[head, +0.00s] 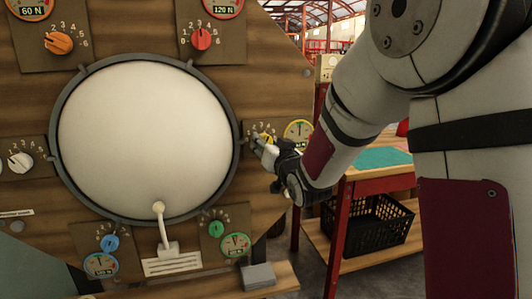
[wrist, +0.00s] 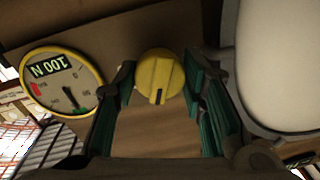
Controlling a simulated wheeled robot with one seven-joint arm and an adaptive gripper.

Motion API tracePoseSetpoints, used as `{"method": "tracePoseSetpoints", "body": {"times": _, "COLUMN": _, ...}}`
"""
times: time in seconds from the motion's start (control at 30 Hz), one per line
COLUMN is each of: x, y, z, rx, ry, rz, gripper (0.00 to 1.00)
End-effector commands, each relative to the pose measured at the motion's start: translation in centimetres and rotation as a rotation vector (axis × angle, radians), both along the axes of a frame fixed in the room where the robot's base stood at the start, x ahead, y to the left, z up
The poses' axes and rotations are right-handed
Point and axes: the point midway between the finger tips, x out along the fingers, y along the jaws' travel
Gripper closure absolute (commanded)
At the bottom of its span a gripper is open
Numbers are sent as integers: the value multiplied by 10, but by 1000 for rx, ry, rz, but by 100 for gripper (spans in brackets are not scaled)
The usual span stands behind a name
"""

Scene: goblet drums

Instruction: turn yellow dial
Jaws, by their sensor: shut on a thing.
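The yellow dial (wrist: 160,72) is at the upper middle of the wrist view, its dark pointer line toward the bottom of the picture. My gripper (wrist: 162,88) has its green-padded fingers on either side of the dial and is shut on it. In the head view, my gripper (head: 259,144) reaches in from the right at the drum's right side, and only a little of the yellow dial (head: 268,139) shows behind it. A yellow-rimmed gauge (wrist: 62,84) labelled 100 N is beside the dial; it also shows in the head view (head: 298,131).
The large white drum head (head: 145,140) is left of my gripper. Orange (head: 58,43), red (head: 201,39), white (head: 20,162), blue (head: 111,242) and green (head: 216,229) dials surround it. A red-framed table (head: 372,172) with a black crate (head: 368,232) below stands at right.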

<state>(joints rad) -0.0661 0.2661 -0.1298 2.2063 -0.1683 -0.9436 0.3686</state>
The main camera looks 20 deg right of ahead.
Motion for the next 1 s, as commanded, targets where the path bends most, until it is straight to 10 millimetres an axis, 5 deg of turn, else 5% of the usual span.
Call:
{"method": "tracePoseSetpoints", "body": {"times": 0.77, "x": 0, "y": 1, "z": 1, "rx": 137, "ry": -1, "rz": 2, "gripper": 90}}
{"method": "tracePoseSetpoints", "body": {"times": 0.8, "x": 0, "y": 1, "z": 1, "rx": 137, "ry": -1, "rz": 2, "gripper": 60}}
{"method": "tracePoseSetpoints", "body": {"times": 0.9, "x": 0, "y": 1, "z": 1, "rx": 137, "ry": -1, "rz": 2, "gripper": 42}}
{"method": "tracePoseSetpoints", "body": {"times": 1.0, "x": 0, "y": 1, "z": 0, "rx": 136, "ry": 0, "rz": 2, "gripper": 42}}
